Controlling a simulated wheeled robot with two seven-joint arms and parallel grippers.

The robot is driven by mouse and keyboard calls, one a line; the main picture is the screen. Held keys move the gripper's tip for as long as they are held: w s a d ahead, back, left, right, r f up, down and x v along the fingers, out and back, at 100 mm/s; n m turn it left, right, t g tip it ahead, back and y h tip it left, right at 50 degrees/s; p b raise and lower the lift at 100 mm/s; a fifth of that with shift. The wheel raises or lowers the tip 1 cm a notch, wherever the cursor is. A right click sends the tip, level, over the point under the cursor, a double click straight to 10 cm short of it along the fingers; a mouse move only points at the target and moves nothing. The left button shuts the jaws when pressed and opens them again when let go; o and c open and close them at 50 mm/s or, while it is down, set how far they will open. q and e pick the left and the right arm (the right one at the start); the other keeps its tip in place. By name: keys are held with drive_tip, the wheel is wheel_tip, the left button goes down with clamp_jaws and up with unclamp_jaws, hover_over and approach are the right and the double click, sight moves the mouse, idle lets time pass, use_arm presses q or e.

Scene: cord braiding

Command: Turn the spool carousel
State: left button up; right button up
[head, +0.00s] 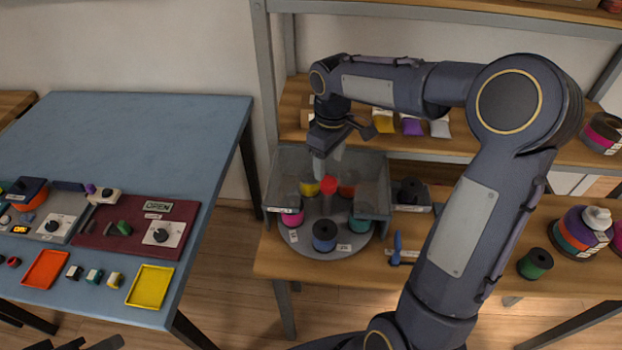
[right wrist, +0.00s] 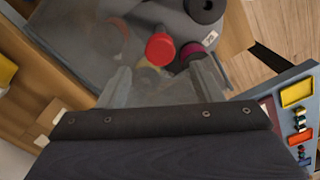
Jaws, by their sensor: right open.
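The spool carousel (head: 299,246) is a round grey turntable on the wooden shelf, partly inside a grey see-through housing (head: 279,172). My right gripper (head: 328,166) is open and empty, just above and behind the knob. In the right wrist view the knob (right wrist: 160,48) shows between and beyond the fingertips. Dark parts at the head view's bottom left may be my left gripper (head: 80,344).
The housing walls stand close around the right gripper. A blue tool (head: 396,246), a black spool (head: 411,190) and a green spool (head: 535,263) lie to the right. A blue table (head: 130,125) with panels and trays stands left, across a gap.

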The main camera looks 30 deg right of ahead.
sight(328, 180)
wheel_tip(328, 180, down, 7)
drive_tip(key=shift+r, duration=0.2)
drive_tip(key=shift+s, duration=0.1)
clamp_jaws()
idle(0.4)
